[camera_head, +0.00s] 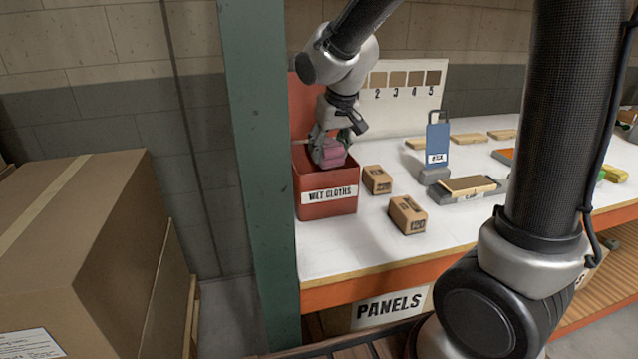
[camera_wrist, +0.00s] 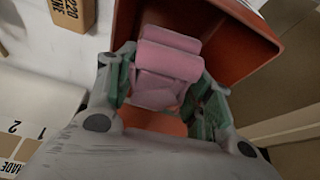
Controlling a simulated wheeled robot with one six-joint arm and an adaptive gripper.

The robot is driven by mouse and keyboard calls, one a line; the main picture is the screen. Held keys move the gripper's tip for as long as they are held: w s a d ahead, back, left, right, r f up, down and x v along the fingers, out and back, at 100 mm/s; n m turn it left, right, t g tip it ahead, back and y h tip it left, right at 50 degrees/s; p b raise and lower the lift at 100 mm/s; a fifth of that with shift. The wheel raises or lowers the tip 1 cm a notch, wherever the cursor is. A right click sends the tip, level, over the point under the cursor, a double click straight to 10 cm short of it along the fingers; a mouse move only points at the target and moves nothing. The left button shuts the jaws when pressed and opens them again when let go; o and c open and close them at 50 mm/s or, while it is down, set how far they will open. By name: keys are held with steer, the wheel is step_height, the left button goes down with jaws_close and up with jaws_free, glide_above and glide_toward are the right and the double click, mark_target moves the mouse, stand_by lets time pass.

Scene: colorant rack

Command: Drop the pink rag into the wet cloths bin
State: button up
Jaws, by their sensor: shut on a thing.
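The pink rag (camera_head: 333,153) is folded and held between the fingers of my gripper (camera_head: 328,146). In the wrist view the rag (camera_wrist: 167,68) sits between the two green-grey fingers, and my gripper (camera_wrist: 165,92) is shut on it. The wet cloths bin (camera_head: 327,199) is a red open box with a white label reading WET CLOTHS, at the left end of the white table. The rag is over the bin's opening, near rim height. In the wrist view the bin's red wall (camera_wrist: 240,40) shows around and behind the rag. The bin's floor is mostly hidden.
Two small cardboard boxes (camera_head: 408,215) (camera_head: 377,180) stand just right of the bin. A green post (camera_head: 256,180) rises close to its left. A numbered panel (camera_head: 400,100) stands behind.

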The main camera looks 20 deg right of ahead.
steer(key=o, duration=1.1)
steer(key=shift+c, duration=0.2)
steer(key=v, duration=1.2)
